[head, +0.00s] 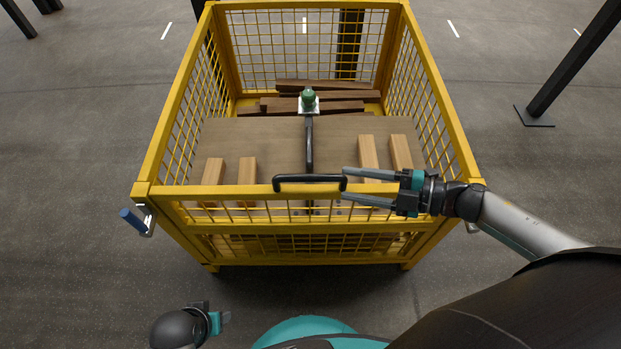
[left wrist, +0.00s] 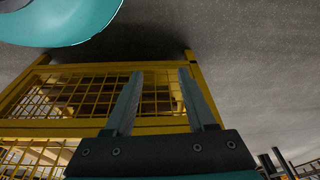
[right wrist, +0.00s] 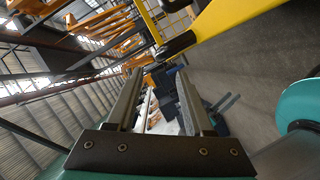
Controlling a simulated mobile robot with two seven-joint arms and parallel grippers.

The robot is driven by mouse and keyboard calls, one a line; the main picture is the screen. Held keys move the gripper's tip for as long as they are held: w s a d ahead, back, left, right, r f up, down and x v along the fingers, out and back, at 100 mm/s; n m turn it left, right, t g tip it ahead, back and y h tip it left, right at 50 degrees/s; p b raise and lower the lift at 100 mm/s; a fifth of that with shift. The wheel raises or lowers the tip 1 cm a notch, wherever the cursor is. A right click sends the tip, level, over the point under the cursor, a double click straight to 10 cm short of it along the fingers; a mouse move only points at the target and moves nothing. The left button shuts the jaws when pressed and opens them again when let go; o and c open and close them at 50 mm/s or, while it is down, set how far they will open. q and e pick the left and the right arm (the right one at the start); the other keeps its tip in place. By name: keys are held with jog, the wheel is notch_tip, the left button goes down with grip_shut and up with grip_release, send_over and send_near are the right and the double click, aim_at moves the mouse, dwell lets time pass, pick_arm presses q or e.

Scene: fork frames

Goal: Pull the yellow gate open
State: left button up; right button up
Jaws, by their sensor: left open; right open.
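The yellow gate (head: 230,189) is the mesh front side of a yellow cage and stands upright, level with the side walls' front ends. A black bar handle (head: 300,179) sits on its top rail. My right gripper (head: 345,183) is open and empty, its fingers pointing left at the handle's right end. In the right wrist view, a black part that looks like the handle (right wrist: 177,43) lies just past the fingertips; contact is unclear. My left gripper (head: 224,317) is low in front of the cage. The left wrist view shows its fingers (left wrist: 160,73) open and empty, with yellow mesh beyond.
A blue-gripped latch (head: 132,218) sticks out at the cage's front left corner. Inside are wooden blocks (head: 214,172), dark planks (head: 318,106) and a green-topped item (head: 308,98). A black post (head: 575,60) stands at right. The floor before the cage is clear.

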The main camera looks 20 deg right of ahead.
aim_at(321, 180)
pick_arm(q)
jog(key=shift+t, duration=0.4)
jog(key=r, duration=0.1)
jog(key=w+r+b, duration=0.1)
jog(key=r, duration=0.1)
jog(key=w+r+b, duration=0.1)
jog(key=r, duration=0.1)
jog(key=shift+w+d, duration=0.1)
jog(key=shift+d, duration=0.1)
pick_arm(e)
jog(key=x, duration=0.9)
jog(key=shift+w+a+f, duration=0.1)
jog(key=shift+a+f, duration=0.05)
grip_shut()
